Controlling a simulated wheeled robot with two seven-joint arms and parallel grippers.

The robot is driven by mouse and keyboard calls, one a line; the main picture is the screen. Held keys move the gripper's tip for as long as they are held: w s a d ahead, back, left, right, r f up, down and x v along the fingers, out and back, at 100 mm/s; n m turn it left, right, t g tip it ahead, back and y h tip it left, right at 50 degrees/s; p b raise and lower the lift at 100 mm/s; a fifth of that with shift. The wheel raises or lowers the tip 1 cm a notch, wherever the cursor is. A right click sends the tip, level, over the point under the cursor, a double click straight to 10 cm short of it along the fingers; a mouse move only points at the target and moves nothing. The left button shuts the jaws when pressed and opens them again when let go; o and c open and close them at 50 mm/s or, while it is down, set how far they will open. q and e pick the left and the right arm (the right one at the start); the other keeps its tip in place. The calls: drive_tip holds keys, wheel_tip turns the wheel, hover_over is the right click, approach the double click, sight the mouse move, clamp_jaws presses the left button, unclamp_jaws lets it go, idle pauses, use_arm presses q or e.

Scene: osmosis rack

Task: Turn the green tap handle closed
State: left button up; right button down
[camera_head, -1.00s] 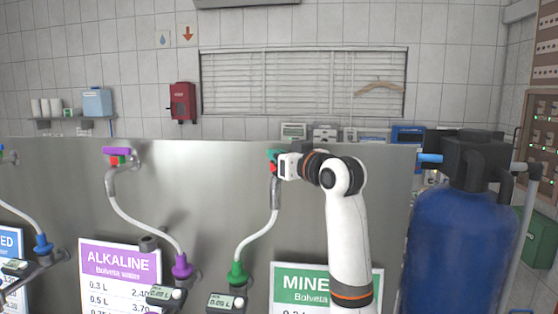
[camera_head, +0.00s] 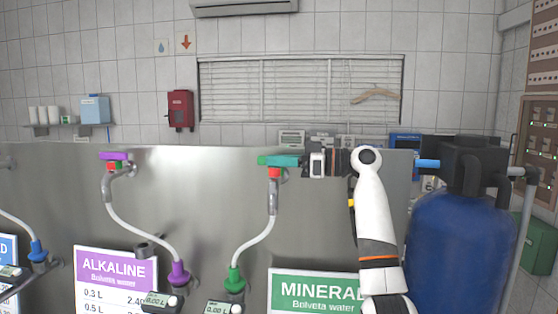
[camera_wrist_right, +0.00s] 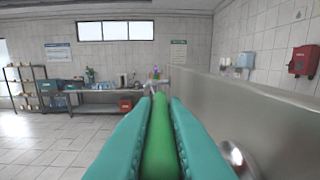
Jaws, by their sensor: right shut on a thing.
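My left gripper is not in view.
The steel panel (camera_head: 205,200) spans the front. A purple tap handle (camera_head: 115,156) is to the left, above the ALKALINE sign (camera_head: 115,270). The MINERAL sign (camera_head: 315,290) is below my right arm. A blue tank (camera_head: 458,240) stands close at right.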

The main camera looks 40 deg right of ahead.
drive_tip(key=shift+n+g+y, duration=0.4)
drive_tip(key=shift+y, duration=0.1)
drive_tip(key=c, duration=1.5)
unclamp_jaws()
drive_tip(key=shift+o, duration=0.2)
drive_tip(key=shift+s+d+f, duration=0.1)
drive_tip(key=shift+s+d, duration=0.05)
drive_tip(key=b+v, duration=0.5)
drive_tip(key=v, duration=0.6)
drive_tip(key=shift+s+d+b, duration=0.15)
drive_tip(key=shift+s+b, duration=0.15)
drive_tip(key=shift+b, duration=0.05)
